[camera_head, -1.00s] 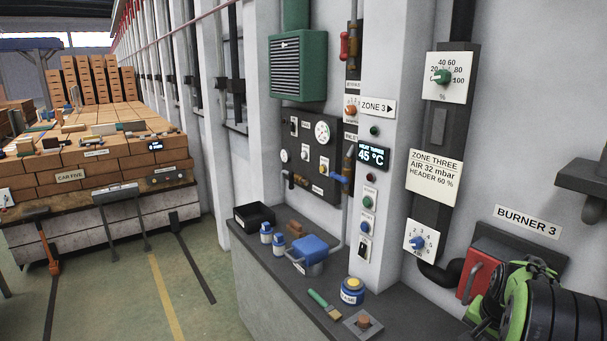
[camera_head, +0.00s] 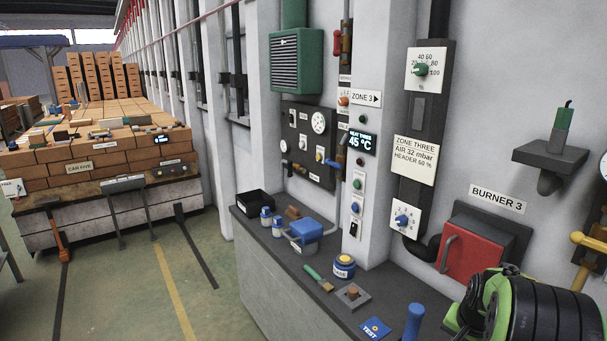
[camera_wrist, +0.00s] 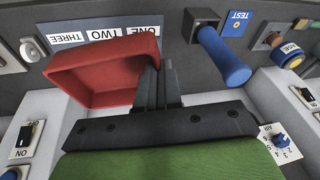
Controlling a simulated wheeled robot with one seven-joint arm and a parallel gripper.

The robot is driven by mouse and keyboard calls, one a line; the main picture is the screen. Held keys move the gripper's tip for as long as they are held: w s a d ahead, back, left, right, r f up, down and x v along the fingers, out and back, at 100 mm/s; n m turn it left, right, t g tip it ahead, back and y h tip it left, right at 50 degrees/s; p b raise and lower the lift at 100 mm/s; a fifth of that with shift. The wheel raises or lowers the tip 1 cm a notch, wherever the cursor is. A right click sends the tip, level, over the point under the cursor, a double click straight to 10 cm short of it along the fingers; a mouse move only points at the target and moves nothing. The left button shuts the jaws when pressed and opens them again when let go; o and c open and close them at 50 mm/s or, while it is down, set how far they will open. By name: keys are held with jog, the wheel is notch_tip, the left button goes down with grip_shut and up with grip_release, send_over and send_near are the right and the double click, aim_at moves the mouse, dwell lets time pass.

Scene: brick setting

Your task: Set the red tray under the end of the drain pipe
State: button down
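The red tray (camera_wrist: 103,70) is in the wrist view, left of the black fingers of my gripper (camera_wrist: 160,80). The fingers are close together at the tray's right wall and appear shut on it. The tray is tilted in this view. The head view does not show the tray or my fingertips. A thin grey pipe (camera_head: 341,196) runs down the wall below a blue valve handle in the head view; I cannot tell whether it is the drain pipe, and its lower end is unclear.
A dark ledge (camera_head: 375,293) carries a black bin (camera_head: 255,203), a blue-lidded pot (camera_head: 305,235), jars, a brush and a blue TEST card (camera_head: 375,328). A blue handle (camera_head: 413,322) sticks up near its front. A red burner box (camera_head: 472,245) juts from the wall.

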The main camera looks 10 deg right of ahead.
jog(key=w+a+f+n+y+b, duration=0.1)
jog(key=a+f+n+b, duration=0.2)
jog(key=a+f, duration=0.8)
jog(key=a+f+n+y+b, duration=0.2)
jog(key=a+f+n, duration=0.6)
jog(key=a+f, duration=0.4)
jog(key=a+b, duration=0.1)
jog(key=a, duration=0.4)
jog(key=shift+w+a, duration=0.3)
jog(key=shift+w, duration=0.1)
